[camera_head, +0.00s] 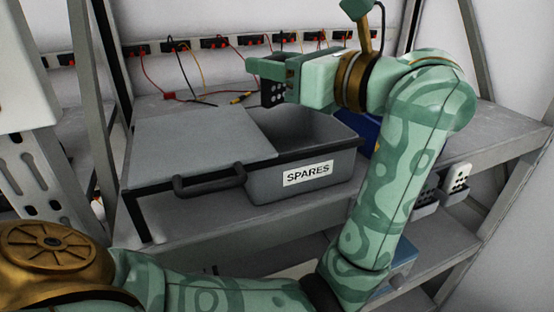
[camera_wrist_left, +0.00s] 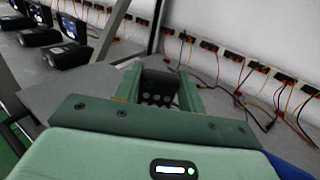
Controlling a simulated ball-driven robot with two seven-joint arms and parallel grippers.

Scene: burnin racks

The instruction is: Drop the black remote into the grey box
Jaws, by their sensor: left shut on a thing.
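The remote is over the opening's back left area, apart from the box. In the left wrist view the remote (camera_wrist_left: 157,99) sits between the fingers of the left gripper (camera_wrist_left: 158,88). My right gripper is not in view.
A row of black sockets with coloured cables (camera_head: 215,43) runs along the back wall. A blue thing (camera_head: 370,130) stands right of the box, partly behind my arm. A white remote (camera_head: 457,178) stands in a holder on the right. Several black devices (camera_wrist_left: 67,54) show in the left wrist view.

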